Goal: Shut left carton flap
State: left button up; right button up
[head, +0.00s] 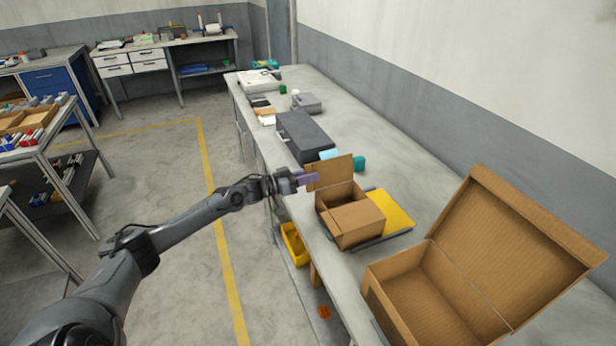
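A small brown carton (342,238) stands on the long workbench, in the middle of the head view. One flap (334,170) on its far side stands raised, leaning outward. A near flap (357,217) lies folded over part of the top, and the rest of the opening shows dark inside. My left gripper (308,179) reaches in from the left, with its purplish fingertips right beside the left edge of the raised flap. Whether they touch it I cannot tell. The finger gap is too small to make out. My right gripper is not in view.
A larger open box (425,300) with its lid (515,245) up stands at the front right. A yellow sheet or folder (392,212) lies right of the carton. A dark grey case (303,137) sits behind it. A yellow bin (294,244) is below the bench edge.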

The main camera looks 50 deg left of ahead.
pick_arm(q)
grip_shut()
jog(key=shift+s+d+r+m+p, duration=0.1)
jog(key=shift+d+r+m+p, duration=0.2)
jog(key=shift+m+p, duration=0.5)
jog(key=shift+s+d+m+p, duration=0.1)
jog(key=shift+d+m+p, duration=0.35)
jog(key=shift+m+p, duration=0.2)
jog(key=shift+s+d+f+m+p, duration=0.2)
jog(key=shift+d+m+p, duration=0.3)
jog(key=shift+m, duration=0.55)
jog(key=shift+s+d+f+m+p, duration=0.15)
jog(key=shift+d+m+p, duration=0.3)
jog(key=shift+m, duration=0.55)
jog(key=shift+w+d, duration=0.1)
